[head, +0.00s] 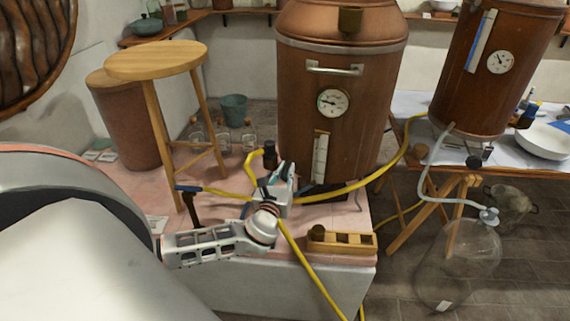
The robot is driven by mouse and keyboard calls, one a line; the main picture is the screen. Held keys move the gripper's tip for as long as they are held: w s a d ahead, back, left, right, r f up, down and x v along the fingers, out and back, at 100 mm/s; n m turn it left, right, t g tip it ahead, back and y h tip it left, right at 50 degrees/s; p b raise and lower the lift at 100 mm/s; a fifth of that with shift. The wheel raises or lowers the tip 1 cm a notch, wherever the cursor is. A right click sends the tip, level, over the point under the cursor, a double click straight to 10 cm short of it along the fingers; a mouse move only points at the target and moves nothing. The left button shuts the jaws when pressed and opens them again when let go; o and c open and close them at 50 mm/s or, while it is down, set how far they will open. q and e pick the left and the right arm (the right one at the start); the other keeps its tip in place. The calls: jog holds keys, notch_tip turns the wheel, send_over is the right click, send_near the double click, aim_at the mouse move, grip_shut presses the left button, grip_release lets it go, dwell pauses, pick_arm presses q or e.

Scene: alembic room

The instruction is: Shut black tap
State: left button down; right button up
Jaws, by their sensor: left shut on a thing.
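The big copper still (345,125) stands on the pink-topped plinth. A small black fitting that looks like the black tap (269,151) shows at its lower left, beside a yellow hose. My left gripper (281,181) reaches in from the left, low in front of the still. Its fingers are shut at the tap, just below the black part. The fingers and hoses hide the exact contact and which way the tap is turned. My right gripper is not in view.
Yellow hoses (332,193) run past my gripper and over the plinth edge. A wooden rack (342,241) lies at the plinth's front. A wooden stool (157,61) stands left. A second still (497,70) and a glass demijohn (458,262) are right.

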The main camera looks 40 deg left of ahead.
pick_arm(q)
jog(key=shift+d+r+n+g+y, duration=0.15)
jog(key=shift+n+g+y, duration=0.3)
jog(key=shift+y, duration=0.45)
jog(key=shift+d+n+g+y+p, duration=0.1)
jog(key=shift+n+g+y+p, duration=0.2)
jog(key=shift+n+y, duration=0.2)
jog(key=shift+w+d+n+g+y, duration=0.15)
jog(key=shift+n+g+y, duration=0.65)
jog(key=shift+y, duration=0.4)
jog(key=shift+w+n+g+y+b, duration=0.15)
jog(key=shift+n+g+y+b, duration=1.05)
jog(key=shift+g, duration=0.55)
jog(key=shift+w+n+g+y+b, duration=0.15)
jog(key=shift+n+g+y+b, duration=0.7)
jog(key=shift+n+g+b, duration=0.8)
jog(key=shift+w+n+g+y+b, duration=0.15)
jog(key=shift+n+g+y+b, duration=1)
jog(key=shift+g, duration=0.7)
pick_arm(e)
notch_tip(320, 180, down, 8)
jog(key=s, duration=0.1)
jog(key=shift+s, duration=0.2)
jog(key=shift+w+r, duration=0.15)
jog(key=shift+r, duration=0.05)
